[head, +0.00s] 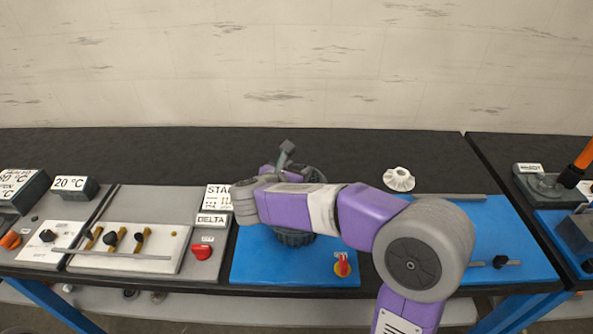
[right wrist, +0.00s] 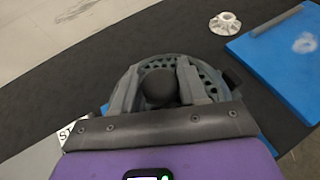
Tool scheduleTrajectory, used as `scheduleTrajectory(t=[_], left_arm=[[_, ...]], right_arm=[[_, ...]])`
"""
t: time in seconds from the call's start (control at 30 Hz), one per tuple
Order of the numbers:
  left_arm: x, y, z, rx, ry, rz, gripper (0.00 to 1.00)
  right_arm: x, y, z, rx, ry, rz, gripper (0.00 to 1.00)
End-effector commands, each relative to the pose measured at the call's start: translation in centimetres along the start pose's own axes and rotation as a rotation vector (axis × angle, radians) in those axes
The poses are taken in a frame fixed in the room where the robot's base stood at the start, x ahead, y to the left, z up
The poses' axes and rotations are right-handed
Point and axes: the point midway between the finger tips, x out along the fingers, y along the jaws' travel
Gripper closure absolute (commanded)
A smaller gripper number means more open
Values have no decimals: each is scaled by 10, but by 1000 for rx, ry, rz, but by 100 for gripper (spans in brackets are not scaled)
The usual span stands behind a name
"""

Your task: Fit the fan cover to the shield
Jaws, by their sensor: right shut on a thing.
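My right gripper (right wrist: 160,80) is shut on the fan cover (right wrist: 208,78), a dark grey round part with rows of holes. Its fingers sit on both sides of a dark round knob at the cover's middle. In the head view my right forearm and wrist hide most of the cover; a dark rounded edge (head: 315,173) shows just behind the wrist. A dark ribbed body (head: 294,238) shows below the arm over the blue mat. I cannot make out the shield apart from these, nor whether cover and shield touch. My left gripper is not in view.
A white fan wheel (head: 399,180) lies on the black bench right of the wrist. The blue mat (head: 260,265) carries a red-yellow switch (head: 342,265). Left stands a grey panel with a red knob (head: 202,252) and STAR/DELTA signs (head: 213,219).

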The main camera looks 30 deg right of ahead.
Motion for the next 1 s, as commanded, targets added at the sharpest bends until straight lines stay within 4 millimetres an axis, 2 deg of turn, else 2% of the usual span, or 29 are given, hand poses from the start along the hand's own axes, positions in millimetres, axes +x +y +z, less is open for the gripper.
scheduleTrajectory(t=[0.3, 0.33, 0.5, 0.8, 1.0], left_arm=[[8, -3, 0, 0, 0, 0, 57], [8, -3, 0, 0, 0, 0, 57], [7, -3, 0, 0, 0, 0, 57], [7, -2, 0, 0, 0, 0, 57], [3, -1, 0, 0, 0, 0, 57]], right_arm=[[3, 0, -6, 2, -3, 1, 100], [2, 0, -6, 2, -2, 1, 54], [2, 0, -5, 1, -2, 1, 28], [2, 0, -7, -1, 1, 0, 28], [-23, 0, -5, 0, -1, 3, 28]])
